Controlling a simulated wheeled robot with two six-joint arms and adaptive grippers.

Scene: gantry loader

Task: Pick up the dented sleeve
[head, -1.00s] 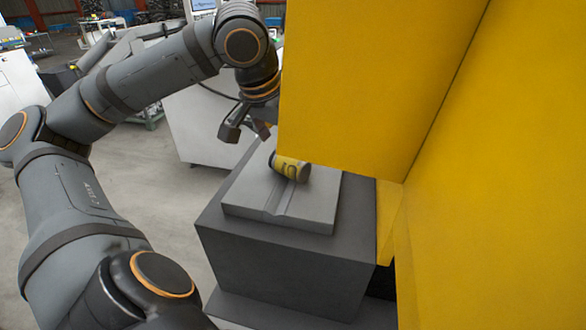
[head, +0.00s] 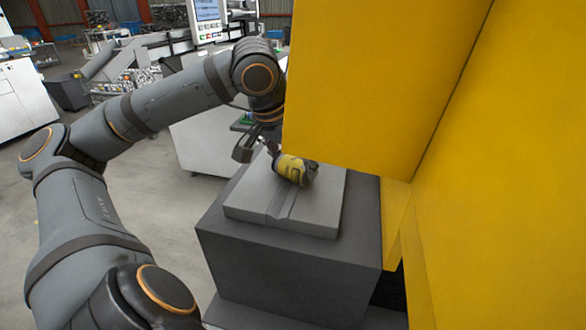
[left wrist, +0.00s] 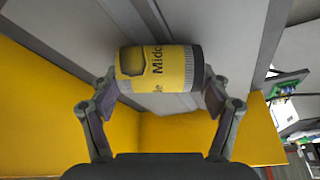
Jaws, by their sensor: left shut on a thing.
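The sleeve (head: 294,169) is a short yellow cylinder with dark grey ends, over the grooved grey block in the head view. In the left wrist view the sleeve (left wrist: 160,68) lies crosswise, with dark lettering and a darker, sunken-looking patch on its left part. My left gripper (head: 262,148) is at the sleeve's far end in the head view, partly hidden by the yellow panel. In the left wrist view its fingers (left wrist: 160,92) press on both ends of the sleeve. I cannot tell whether the sleeve still touches the block. My right gripper is out of view.
The grey block (head: 258,213) with a groove sits on a dark pedestal (head: 285,265). Large yellow panels (head: 375,85) stand close on the right and overhang the block's far side. Open floor (head: 165,200) lies to the left; a grey cabinet stands behind.

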